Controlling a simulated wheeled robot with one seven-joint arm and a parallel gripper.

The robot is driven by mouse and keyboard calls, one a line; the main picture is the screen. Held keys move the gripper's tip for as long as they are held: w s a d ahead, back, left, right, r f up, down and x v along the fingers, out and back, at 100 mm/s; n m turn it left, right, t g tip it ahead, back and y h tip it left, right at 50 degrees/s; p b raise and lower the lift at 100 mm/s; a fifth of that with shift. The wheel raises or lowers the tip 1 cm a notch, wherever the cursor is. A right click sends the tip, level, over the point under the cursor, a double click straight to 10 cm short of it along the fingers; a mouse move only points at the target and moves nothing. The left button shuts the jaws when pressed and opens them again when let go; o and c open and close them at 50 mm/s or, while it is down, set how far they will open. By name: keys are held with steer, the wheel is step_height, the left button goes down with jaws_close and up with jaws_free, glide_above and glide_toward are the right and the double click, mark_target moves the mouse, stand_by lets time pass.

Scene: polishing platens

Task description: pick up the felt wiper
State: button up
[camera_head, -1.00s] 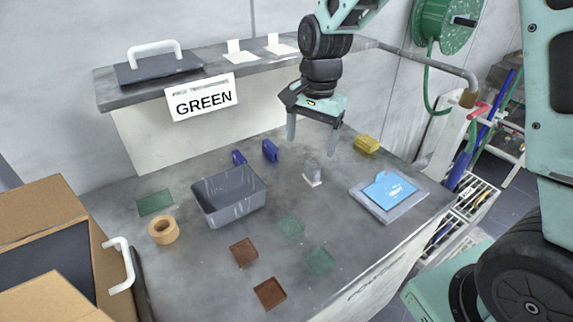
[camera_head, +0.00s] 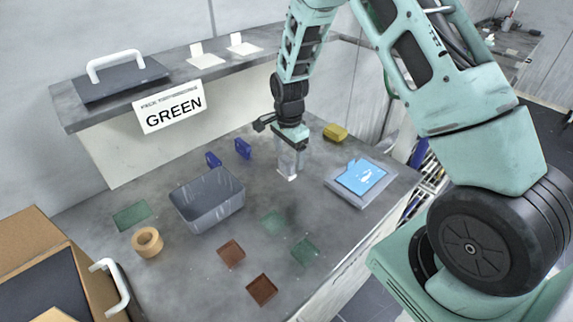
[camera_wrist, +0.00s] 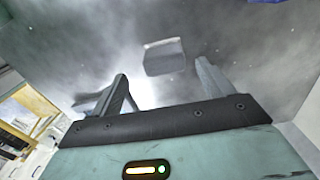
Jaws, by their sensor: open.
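The felt wiper, which I take to be the small grey block with a pale lower edge (camera_head: 287,174), stands on the grey bench behind the middle. My gripper (camera_head: 288,154) points down right at it, fingers open. In the wrist view the grey block (camera_wrist: 165,58) shows ahead of and between the two spread fingertips (camera_wrist: 163,72), with gaps on both sides. I see no contact. The fingers partly hide the block in the head view.
Two blue objects (camera_head: 243,149) and a grey bin (camera_head: 208,199) stand left of the wiper. A yellow sponge-like block (camera_head: 335,132) and a tray with a blue pad (camera_head: 361,180) are right. Green and brown squares (camera_head: 231,254) lie in front. A raised shelf (camera_head: 122,104) runs behind.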

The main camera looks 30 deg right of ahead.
mark_target(287, 159)
steer(key=shift+w+a+f+p, duration=0.15)
steer(key=shift+f+p, duration=0.5)
steer(key=shift+f, duration=0.8)
steer(key=shift+w+f+p, duration=0.15)
steer(key=shift+f+p, duration=0.45)
steer(key=shift+f, duration=0.8)
steer(key=c, duration=1.1)
